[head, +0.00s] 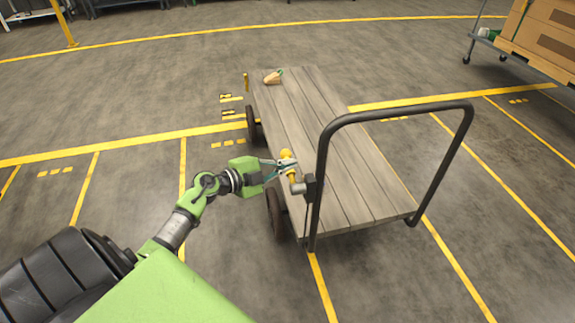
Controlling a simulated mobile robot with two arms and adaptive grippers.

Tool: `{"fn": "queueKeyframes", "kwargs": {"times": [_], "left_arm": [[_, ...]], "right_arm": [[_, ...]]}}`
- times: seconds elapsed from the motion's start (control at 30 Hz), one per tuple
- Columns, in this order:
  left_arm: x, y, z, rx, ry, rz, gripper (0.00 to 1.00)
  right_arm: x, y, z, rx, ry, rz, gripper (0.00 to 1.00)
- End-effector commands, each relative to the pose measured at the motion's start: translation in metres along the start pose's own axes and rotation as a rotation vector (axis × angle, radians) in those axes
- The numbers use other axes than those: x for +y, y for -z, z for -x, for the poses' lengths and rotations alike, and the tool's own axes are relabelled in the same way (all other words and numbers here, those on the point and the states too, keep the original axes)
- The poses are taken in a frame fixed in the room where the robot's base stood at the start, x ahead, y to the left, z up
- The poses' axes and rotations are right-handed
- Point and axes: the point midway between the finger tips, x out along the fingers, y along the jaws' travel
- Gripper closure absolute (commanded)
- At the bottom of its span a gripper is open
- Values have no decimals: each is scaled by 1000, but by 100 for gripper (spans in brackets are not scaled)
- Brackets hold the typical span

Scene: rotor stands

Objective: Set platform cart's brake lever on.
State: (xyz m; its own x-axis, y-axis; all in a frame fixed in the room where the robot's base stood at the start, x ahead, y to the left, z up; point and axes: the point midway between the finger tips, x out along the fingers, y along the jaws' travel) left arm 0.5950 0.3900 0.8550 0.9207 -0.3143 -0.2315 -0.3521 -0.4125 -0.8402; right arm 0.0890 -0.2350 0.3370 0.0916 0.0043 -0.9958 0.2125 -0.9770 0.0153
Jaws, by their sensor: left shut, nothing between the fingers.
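The platform cart (352,178) stands on the floor at centre right, with a grey plank deck and a dark tube handle (395,113) at its near end. The brake lever (287,156) is yellow and sits at the cart's left near side, by a grey and black bracket (303,187) close to the handle post. My left gripper (290,166) is shut with nothing held. Its fingertips are right at the yellow lever, and I cannot tell whether they touch it. My right gripper is not in view.
A small tan and green item (273,77) lies on the deck's far left corner. Another cart with cardboard boxes (545,30) stands at the upper right. Yellow lines mark the floor, which is clear left of the cart.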

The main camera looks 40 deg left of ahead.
Motion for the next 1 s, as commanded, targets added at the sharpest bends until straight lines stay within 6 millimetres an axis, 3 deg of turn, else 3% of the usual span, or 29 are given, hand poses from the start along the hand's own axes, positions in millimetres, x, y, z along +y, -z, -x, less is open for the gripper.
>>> {"fn": "queueKeyframes", "kwargs": {"times": [0.23,0.63,1.0], "left_arm": [[-4,-2,-1,-1,-17,33,100],[-13,-25,-11,-5,-129,271,100],[-7,-50,-23,-2,-241,511,100]], "right_arm": [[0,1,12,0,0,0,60],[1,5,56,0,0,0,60],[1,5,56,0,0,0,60]]}}
